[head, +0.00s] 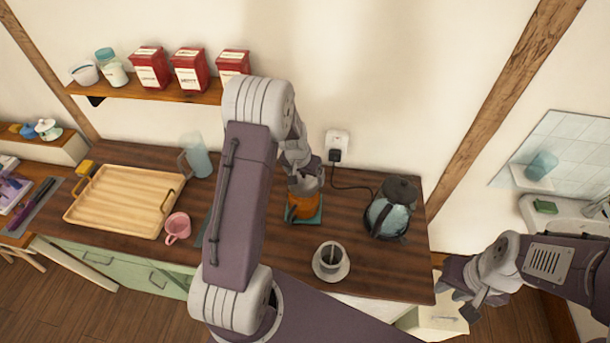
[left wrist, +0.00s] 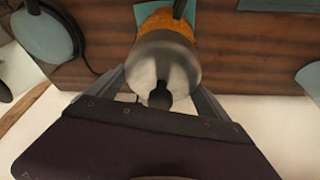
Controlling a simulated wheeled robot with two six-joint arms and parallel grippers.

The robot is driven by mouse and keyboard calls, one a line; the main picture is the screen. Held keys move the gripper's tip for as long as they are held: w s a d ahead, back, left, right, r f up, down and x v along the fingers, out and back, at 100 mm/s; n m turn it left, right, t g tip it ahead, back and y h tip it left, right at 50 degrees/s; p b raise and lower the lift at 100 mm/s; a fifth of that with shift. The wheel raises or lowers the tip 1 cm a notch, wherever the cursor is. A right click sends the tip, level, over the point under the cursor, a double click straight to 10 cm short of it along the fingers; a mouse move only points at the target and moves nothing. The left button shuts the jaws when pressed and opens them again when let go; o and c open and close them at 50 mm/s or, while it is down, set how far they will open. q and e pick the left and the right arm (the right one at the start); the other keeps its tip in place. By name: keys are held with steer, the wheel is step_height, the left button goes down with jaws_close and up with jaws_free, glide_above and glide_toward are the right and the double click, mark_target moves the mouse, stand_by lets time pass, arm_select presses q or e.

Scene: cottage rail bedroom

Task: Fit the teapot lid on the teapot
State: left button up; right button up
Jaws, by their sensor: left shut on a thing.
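The orange teapot (head: 304,207) stands on a teal mat (head: 318,217) on the dark wooden counter. Its upper part is partly covered by my left arm and gripper. My left gripper (head: 305,180) is above the teapot. In the left wrist view it is shut on the grey teapot lid (left wrist: 165,62), with a dark knob between the fingers. The teapot shows as orange (left wrist: 160,18) just beyond the lid. I cannot tell whether the lid touches the teapot. My right gripper (head: 462,296) is empty, its fingers apart, off the counter's right end.
An electric kettle (head: 391,209) with a cord stands right of the teapot. A cup on a saucer (head: 342,272) is in front. A pink mug (head: 177,227), wooden tray (head: 122,203) and blue jug (head: 197,157) are to the left. A shelf (head: 160,92) with red tins hangs above.

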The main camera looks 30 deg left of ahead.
arm_select(q)
steer(key=shift+f+b, duration=1.35)
steer(key=shift+f, duration=0.05)
steer(key=shift+f, duration=0.25)
steer(key=o, duration=1.4)
steer(key=shift+c, duration=0.2)
steer(key=b+v, duration=0.2)
steer(key=v, duration=0.7)
steer(key=shift+s+r, duration=0.1)
